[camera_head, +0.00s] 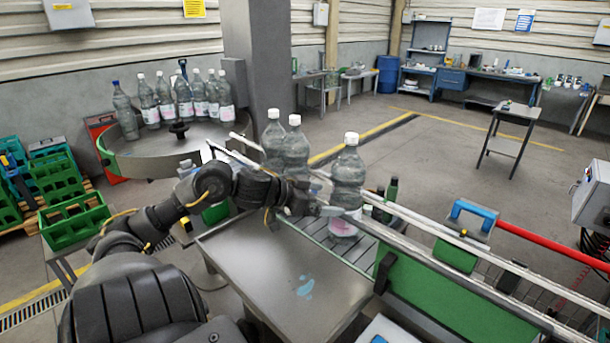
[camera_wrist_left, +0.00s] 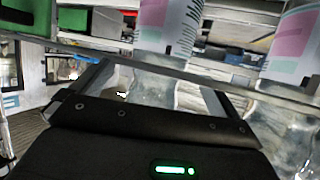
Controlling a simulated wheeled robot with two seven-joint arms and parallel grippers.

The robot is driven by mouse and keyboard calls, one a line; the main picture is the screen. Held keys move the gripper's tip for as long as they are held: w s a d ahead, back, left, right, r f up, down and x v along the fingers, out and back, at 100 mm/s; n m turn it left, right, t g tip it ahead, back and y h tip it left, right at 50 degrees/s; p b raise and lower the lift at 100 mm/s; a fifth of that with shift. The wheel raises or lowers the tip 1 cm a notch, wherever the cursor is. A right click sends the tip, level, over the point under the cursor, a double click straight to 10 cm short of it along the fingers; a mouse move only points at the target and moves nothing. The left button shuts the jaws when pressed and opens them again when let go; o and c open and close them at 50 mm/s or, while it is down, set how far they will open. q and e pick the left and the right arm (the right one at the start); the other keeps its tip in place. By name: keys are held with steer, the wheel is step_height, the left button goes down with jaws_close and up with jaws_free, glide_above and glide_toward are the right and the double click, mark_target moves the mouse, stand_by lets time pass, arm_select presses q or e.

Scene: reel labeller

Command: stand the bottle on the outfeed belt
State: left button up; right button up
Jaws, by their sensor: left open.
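A clear bottle (camera_head: 347,180) with a white cap and a pink-and-white label stands upright on the outfeed belt (camera_head: 322,231). Two more white-capped bottles (camera_head: 295,148) stand behind it to the left, partly hidden by each other and my arm. My left gripper (camera_head: 325,209) is beside the front bottle at its lower left. In the left wrist view its fingers (camera_wrist_left: 157,92) are spread, with one clear bottle (camera_wrist_left: 155,88) showing between them and another bottle (camera_wrist_left: 290,60) to the right. Whether a finger touches a bottle cannot be told.
White guide rails (camera_head: 420,222) and a green side panel (camera_head: 440,305) border the belt. A round turntable (camera_head: 150,160) with several bottles stands at the left, near green crates (camera_head: 70,222).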

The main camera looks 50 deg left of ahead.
arm_select(q)
steer(key=shift+b+v, duration=0.4)
steer(key=shift+v, duration=2.5)
